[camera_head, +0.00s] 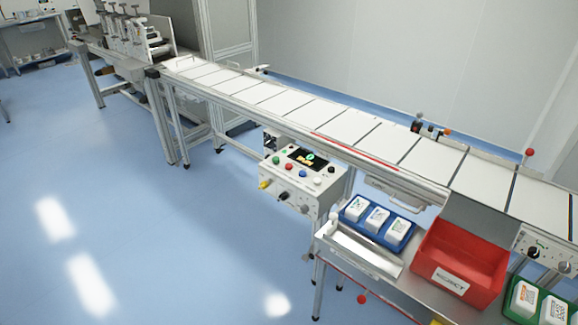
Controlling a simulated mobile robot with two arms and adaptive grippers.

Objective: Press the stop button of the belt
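The conveyor belt (291,106) runs from the back left to the right edge, with white panels split by dark lines. A white control box (308,195) hangs on the belt's near side. Its sloped top carries a small dark screen (307,158), a green button (284,152), a red button (289,168), a blue button (303,174) and a white button (317,181). Knobs show on its front face. The button labels are too small to read. Neither of my grippers is in the picture.
A blue tray (408,239) with several white containers and a red bin (465,251) marked REJECT stand right of the box on a metal shelf (397,279). A green tray (511,299) is at the lower right. The blue floor (150,220) at left is clear.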

